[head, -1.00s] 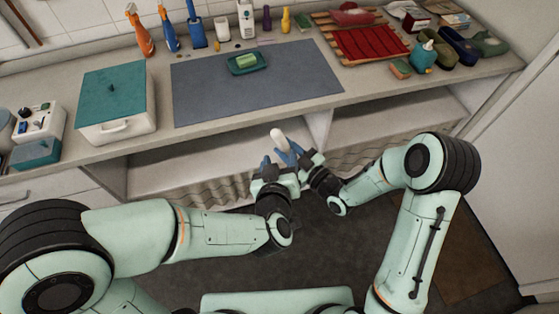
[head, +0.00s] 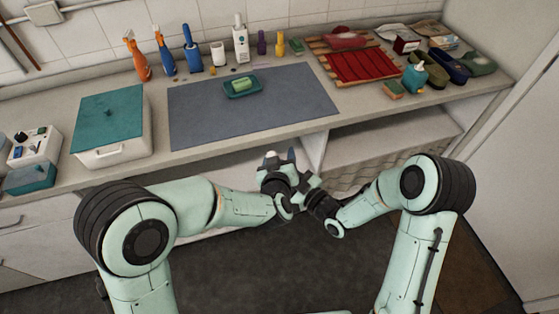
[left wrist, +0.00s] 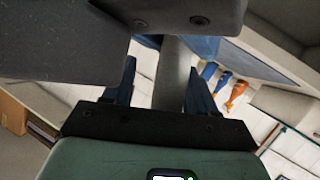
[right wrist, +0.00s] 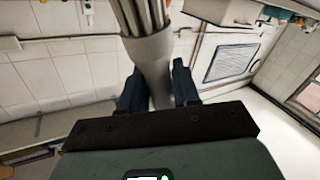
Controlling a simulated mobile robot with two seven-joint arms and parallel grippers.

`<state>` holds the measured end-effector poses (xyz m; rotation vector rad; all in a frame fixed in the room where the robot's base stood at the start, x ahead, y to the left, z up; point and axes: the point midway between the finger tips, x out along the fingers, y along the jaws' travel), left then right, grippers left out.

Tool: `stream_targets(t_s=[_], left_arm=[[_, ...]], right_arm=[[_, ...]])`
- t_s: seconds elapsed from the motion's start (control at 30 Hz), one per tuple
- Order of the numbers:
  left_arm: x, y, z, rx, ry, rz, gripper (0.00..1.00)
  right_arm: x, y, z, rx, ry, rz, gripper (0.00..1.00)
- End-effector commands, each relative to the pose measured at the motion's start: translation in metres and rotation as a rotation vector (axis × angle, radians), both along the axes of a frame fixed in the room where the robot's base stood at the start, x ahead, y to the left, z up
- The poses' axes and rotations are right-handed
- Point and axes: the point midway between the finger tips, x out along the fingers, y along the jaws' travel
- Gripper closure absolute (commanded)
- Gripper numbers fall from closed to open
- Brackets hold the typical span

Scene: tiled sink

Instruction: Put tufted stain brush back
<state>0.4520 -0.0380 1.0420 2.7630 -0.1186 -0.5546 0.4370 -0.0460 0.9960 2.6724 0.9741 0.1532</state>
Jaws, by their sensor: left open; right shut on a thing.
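The tufted stain brush shows in the right wrist view as a pale grey handle (right wrist: 149,55) with upright bristles at the top edge. My right gripper (right wrist: 157,75) is shut on its handle. In the left wrist view a grey cylindrical part of the brush (left wrist: 173,72) stands between the fingers of my left gripper (left wrist: 162,70), which is open; I cannot tell if they touch it. In the head view my left gripper (head: 279,160) and right gripper (head: 299,184) meet before the counter's front edge, and they hide most of the brush.
On the counter are a teal-lidded box (head: 110,120), a grey-blue mat (head: 200,115) with a green soap dish (head: 243,90), and a red cloth (head: 355,69) on a wooden rack. Bottles (head: 193,52) stand along the wall. Open shelves (head: 390,145) lie below.

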Motion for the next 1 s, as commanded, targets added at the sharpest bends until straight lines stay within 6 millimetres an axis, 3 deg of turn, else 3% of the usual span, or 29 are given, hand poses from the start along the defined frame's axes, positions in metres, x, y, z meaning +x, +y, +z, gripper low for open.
stream_targets(t_s=[0.17, 0.3, 0.33, 0.4, 0.43, 0.5, 0.83, 1.0], left_arm=[[0.0, 0.0, 0.0, 0.0, 0.0, 0.0, 0.46], [0.0, 0.0, 0.0, 0.0, 0.0, -0.001, 0.92], [0.0, -0.001, 0.0, -0.001, -0.001, -0.002, 0.99], [-0.001, -0.001, 0.001, -0.002, -0.001, -0.003, 0.99], [-0.001, -0.002, 0.001, -0.002, -0.001, -0.004, 0.99], [-0.001, -0.002, 0.001, -0.002, -0.001, -0.004, 1.0], [0.0, 0.0, 0.001, 0.0, -0.001, -0.001, 1.0], [0.0, 0.0, 0.001, 0.0, -0.001, 0.0, 1.0]], right_arm=[[0.0, 0.0, 0.0, 0.001, -0.001, 0.0, 0.99], [0.0, 0.0, 0.0, 0.0, 0.0, 0.001, 0.99], [0.0, 0.0, 0.0, 0.0, 0.0, 0.001, 0.99], [0.0, 0.001, 0.0, 0.0, 0.0, 0.002, 0.99], [0.0, 0.001, 0.0, -0.001, 0.001, 0.003, 0.59], [0.0, 0.001, 0.0, 0.0, 0.0, 0.003, 0.39], [-0.002, -0.002, 0.0, -0.001, 0.001, 0.0, 0.39], [-0.019, -0.017, 0.0, 0.0, 0.002, -0.003, 0.39]])
